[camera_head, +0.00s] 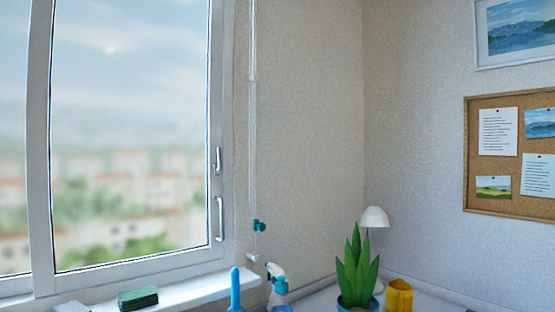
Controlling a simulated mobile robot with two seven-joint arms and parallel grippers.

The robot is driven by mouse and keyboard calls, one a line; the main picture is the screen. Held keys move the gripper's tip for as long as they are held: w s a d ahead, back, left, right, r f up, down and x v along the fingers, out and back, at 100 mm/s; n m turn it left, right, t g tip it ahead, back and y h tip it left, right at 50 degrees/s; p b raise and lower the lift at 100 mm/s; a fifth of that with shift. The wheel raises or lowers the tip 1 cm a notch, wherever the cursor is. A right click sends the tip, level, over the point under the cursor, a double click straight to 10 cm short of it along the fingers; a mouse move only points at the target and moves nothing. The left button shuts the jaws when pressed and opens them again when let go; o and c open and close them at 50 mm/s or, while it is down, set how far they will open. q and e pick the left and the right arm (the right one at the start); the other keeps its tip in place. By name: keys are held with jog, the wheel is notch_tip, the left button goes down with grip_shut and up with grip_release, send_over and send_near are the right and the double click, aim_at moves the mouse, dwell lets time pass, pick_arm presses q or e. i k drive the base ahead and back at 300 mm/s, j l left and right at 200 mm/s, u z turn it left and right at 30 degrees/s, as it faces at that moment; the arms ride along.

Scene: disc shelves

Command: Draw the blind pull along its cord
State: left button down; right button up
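A thin white blind cord (251,140) hangs in two strands down the wall just right of the window frame. A small teal pull (259,226) sits low on the cord. A small white piece (253,258) is at the cord's lower end, near the sill. Neither of my grippers shows in the head view, so nothing is seen holding the pull or the cord.
The white window sill (185,291) holds a green block (138,298). A blue upright handle (235,288), a spray bottle (276,286), a potted plant (357,268), a yellow container (399,297) and a white lamp (374,218) stand below and right. The wall around the pull is clear.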

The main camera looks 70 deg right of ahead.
aim_at(261, 227)
jog(key=z, duration=2.1)
